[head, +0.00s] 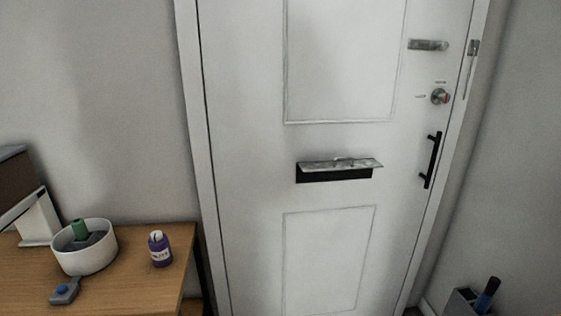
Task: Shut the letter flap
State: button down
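The letter flap (340,164) is a grey metal plate in the middle of the white door (240,130). It is raised and sticks out from the door, with a small handle on its upper face. Below it the dark slot opening (335,175) shows. My gripper is not in the head view, so where it is relative to the flap cannot be seen.
A wooden table (130,300) at the left holds a white bowl (85,262) with a green item, a purple bottle (160,249) and a small grey-blue object (65,291). The door has a black handle (430,160). A grey container (462,302) stands at lower right.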

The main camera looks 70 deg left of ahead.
aim_at(368, 163)
jog(key=u, duration=1.75)
